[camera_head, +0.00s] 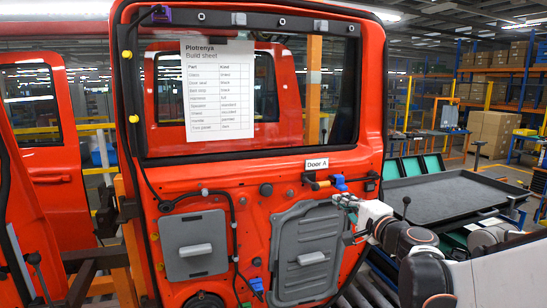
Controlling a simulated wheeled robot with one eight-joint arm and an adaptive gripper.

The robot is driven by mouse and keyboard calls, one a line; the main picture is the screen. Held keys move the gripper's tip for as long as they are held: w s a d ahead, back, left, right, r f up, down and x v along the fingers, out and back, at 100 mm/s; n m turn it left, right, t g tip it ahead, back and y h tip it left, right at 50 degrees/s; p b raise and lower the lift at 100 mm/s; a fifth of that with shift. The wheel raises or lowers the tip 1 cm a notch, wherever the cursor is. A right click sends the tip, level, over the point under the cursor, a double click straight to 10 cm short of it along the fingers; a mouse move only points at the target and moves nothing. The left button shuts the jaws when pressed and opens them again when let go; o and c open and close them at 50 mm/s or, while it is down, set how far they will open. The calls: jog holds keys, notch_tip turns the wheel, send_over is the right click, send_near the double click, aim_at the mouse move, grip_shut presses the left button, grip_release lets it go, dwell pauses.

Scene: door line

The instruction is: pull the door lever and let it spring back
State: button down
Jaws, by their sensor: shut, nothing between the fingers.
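The red door (255,205), labelled Door A, stands upright in front of me. A small dark lever-like part with a yellowish end (318,184) sits just below the label, beside a blue connector (340,183); I take it to be the door lever. My gripper (346,204) is at the door's right edge, below and right of that part. It is shut and seems to hold nothing. It looks apart from the lever, though the depth between them is hard to judge. My arm comes in from the lower right.
Two grey panels with pale handles, left (195,240) and right (307,235), are on the door. A build sheet (218,90) hangs on the window. A dark-topped table (455,195) with teal bins stands at right. Another red door (45,140) is at left.

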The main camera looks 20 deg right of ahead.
aim_at(318, 187)
jog(key=w+b, duration=0.1)
jog(key=w, duration=0.9)
jog(key=shift+r+h, duration=0.2)
jog(key=shift+h, duration=0.1)
dwell(0.9)
jog(key=shift+w+a, duration=0.2)
jog(key=shift+a, duration=1.35)
jog(key=s+d, duration=0.5)
jog(key=s, duration=0.5)
jog(key=shift+d, duration=0.2)
dwell(0.6)
jog(key=shift+w, duration=0.1)
